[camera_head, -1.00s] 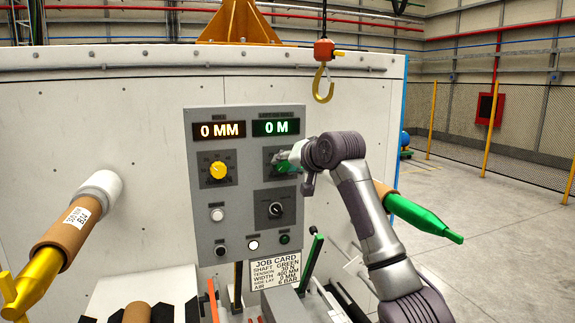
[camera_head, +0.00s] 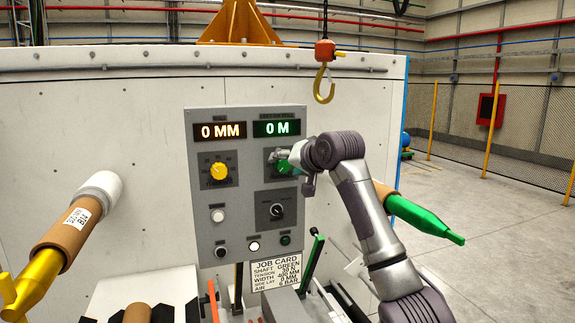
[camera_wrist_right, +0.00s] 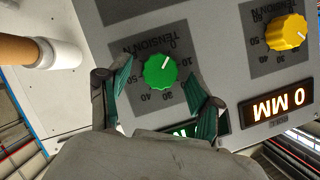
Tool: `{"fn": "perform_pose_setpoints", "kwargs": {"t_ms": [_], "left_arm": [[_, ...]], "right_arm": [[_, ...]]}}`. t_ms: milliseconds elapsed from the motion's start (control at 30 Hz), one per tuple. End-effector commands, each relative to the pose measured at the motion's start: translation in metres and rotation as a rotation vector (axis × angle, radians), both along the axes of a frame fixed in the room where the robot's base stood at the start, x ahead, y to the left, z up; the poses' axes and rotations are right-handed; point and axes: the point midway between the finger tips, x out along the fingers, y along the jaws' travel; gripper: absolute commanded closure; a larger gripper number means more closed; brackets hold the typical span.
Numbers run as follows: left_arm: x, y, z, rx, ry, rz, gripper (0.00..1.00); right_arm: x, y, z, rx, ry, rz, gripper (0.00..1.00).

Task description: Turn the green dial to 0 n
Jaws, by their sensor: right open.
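The green dial (camera_head: 285,167) is on the grey control panel (camera_head: 200,255), under the green 0 M display. In the right wrist view the green dial (camera_wrist_right: 160,72) shows clearly, with a white mark pointing to the upper right, close to the 0 on its tension scale. My right gripper (camera_head: 280,158) is at the dial. In the wrist view its open fingers (camera_wrist_right: 160,78) stand on either side of the dial, with gaps showing. My left gripper is not in view.
A yellow dial (camera_head: 218,171) sits left of the green one, and a black knob (camera_head: 277,210) below it. Buttons and a job card (camera_head: 278,275) are lower down. A hook (camera_head: 323,85) hangs above. A green-tipped shaft (camera_head: 425,218) sticks out at right.

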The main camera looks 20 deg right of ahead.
Motion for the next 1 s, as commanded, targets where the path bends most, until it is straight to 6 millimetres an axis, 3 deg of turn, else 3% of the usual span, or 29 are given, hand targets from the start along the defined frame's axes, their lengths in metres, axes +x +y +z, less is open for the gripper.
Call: {"fn": "perform_pose_setpoints", "kwargs": {"t_ms": [267, 700, 1000], "left_arm": [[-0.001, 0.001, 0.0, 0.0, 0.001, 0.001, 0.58], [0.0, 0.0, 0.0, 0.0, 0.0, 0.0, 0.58], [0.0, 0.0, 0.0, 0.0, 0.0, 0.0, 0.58]], "right_arm": [[-0.014, -0.003, 0.005, 0.0, -0.001, 0.001, 0.35], [-0.092, -0.021, 0.036, -0.001, -0.002, -0.001, 0.35], [-0.109, -0.024, 0.042, 0.0, 0.001, 0.001, 0.35]]}}
